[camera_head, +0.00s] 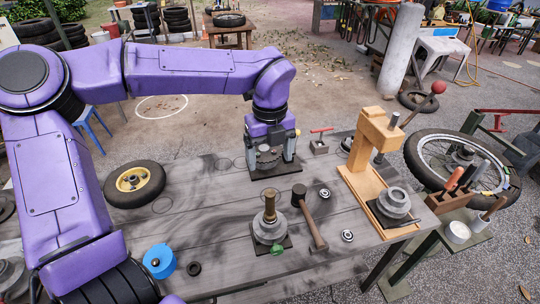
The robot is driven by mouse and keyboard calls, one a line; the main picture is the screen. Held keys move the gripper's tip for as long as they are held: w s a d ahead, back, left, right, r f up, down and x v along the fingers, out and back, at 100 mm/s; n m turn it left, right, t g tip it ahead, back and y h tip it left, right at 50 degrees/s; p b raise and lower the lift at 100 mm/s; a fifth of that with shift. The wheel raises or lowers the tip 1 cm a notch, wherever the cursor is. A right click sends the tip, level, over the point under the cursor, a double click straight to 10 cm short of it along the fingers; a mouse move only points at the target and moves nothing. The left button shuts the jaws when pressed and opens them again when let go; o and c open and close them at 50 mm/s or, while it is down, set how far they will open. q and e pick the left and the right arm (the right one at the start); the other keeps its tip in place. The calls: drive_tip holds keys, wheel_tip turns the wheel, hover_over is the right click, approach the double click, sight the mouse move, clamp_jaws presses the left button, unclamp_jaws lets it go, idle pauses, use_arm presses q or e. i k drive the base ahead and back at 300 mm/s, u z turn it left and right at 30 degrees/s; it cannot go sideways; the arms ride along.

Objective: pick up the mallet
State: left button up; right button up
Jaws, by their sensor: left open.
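The mallet (312,222) lies on the grey wooden table. Its dark head points to the back and its brown handle slants toward the front right. My left gripper (272,160) points down, open, behind and to the left of the mallet head. It is over a dark square plate (278,170) with a grey metal part (267,155) between or behind the fingers; I cannot tell whether they touch it. The mallet is apart from the gripper. My right gripper is not in view.
A stepped metal part with an upright post (269,228) stands close left of the mallet. Bearings (325,193) and (347,236) lie right of it. A wooden press (372,160) stands further right. A small wheel (133,184) and blue spool (159,261) are at the left.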

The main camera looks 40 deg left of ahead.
sight(299, 190)
drive_tip(key=k, duration=1)
